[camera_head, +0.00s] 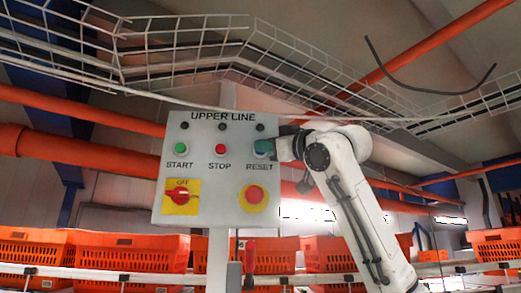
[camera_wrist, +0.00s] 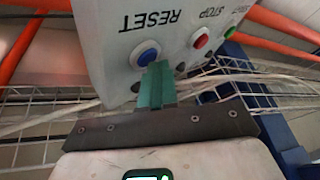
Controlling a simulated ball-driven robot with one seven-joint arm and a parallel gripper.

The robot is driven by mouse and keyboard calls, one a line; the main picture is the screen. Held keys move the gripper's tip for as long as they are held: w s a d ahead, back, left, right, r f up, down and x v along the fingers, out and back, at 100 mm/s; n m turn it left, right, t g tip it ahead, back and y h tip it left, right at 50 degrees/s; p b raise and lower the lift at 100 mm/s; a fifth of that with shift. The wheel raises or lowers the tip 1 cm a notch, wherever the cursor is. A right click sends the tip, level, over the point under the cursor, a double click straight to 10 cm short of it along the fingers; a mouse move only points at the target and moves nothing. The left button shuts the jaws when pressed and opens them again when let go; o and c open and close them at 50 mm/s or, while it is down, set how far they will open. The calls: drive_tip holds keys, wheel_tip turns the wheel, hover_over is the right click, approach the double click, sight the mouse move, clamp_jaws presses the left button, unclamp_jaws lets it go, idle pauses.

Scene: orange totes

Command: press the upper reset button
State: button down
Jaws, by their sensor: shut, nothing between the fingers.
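The grey control panel (camera_head: 215,175) is headed UPPER LINE and stands upright. Its blue reset button (camera_wrist: 147,53) sits above the word RESET, which shows upside down in the wrist view. In the head view my gripper (camera_head: 268,148) reaches in from the right and partly covers the button. My gripper (camera_wrist: 157,68) is shut and empty, its teal fingertips right at the button's edge. I cannot tell whether they touch it. The green start button (camera_head: 181,149) and the red stop button (camera_head: 220,149) are to its left.
Below are a red OFF switch (camera_head: 180,197) on a yellow plate and a red emergency button (camera_head: 254,194) on a yellow disc. Orange totes (camera_head: 130,252) stand on a rack behind. A wire cable tray (camera_head: 190,40) and orange pipes (camera_head: 85,112) run behind and above the panel.

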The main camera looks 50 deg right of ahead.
drive_tip(key=shift+s+a+b, duration=0.35)
drive_tip(key=shift+s+a, duration=0.2)
drive_tip(key=shift+s, duration=0.05)
drive_tip(key=shift+s+a+b, duration=1)
drive_tip(key=shift+s+a, duration=0.75)
drive_tip(key=shift+a, duration=0.1)
drive_tip(key=shift+f, duration=0.15)
